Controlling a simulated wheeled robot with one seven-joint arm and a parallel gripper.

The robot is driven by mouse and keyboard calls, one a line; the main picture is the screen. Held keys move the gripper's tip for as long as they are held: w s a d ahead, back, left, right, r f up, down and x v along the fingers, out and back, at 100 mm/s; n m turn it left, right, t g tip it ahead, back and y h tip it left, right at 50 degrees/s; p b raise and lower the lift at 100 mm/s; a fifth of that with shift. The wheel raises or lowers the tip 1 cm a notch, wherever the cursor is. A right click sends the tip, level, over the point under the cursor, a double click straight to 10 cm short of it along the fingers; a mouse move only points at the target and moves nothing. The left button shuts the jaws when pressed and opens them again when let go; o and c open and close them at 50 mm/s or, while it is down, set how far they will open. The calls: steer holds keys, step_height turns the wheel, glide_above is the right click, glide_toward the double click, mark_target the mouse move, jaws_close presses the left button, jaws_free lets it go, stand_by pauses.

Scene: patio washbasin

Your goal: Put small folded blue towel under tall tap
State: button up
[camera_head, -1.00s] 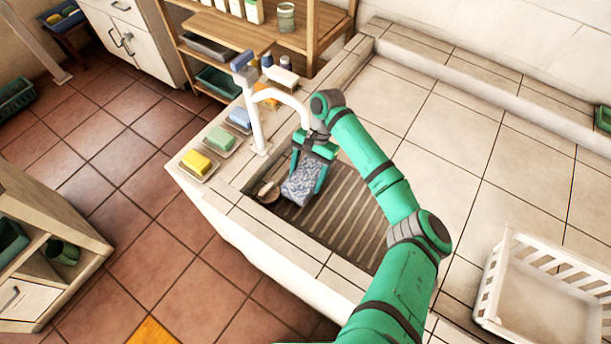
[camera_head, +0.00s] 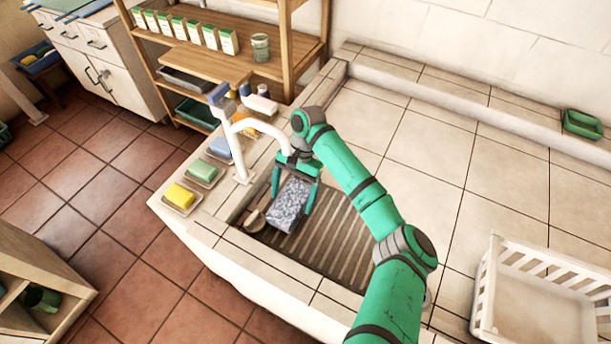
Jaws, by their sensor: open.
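A small folded towel (camera_head: 288,206) with a mottled blue and white pattern lies in the ribbed basin (camera_head: 338,250), near its left end. The tall white tap (camera_head: 238,150) stands on the basin's left rim, and its spout arches over toward the towel. My gripper (camera_head: 291,200) points down at the towel, with its green fingers spread apart on either side of it. The fingers look clear of the towel's sides. The tip of the spout is partly hidden behind my gripper and wrist.
Yellow (camera_head: 179,195), green (camera_head: 202,171) and blue (camera_head: 219,147) soaps sit in dishes on the left rim. A small round object (camera_head: 254,219) lies in the basin left of the towel. A white crate (camera_head: 487,290) stands at the lower right. The tiled counter (camera_head: 440,140) is mostly clear.

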steer(key=w+d, duration=0.2)
steer(key=w, duration=0.1)
steer(key=w+d, duration=0.2)
steer(key=w, duration=0.1)
steer(key=w+d, duration=0.2)
steer(key=w, duration=0.1)
steer(key=shift+w+r, duration=0.25)
steer(key=shift+w, duration=0.05)
steer(key=shift+w+d, duration=0.1)
steer(key=shift+w, duration=0.1)
steer(key=shift+w+d, duration=0.1)
steer(key=shift+d, duration=0.35)
steer(key=shift+a, duration=0.15)
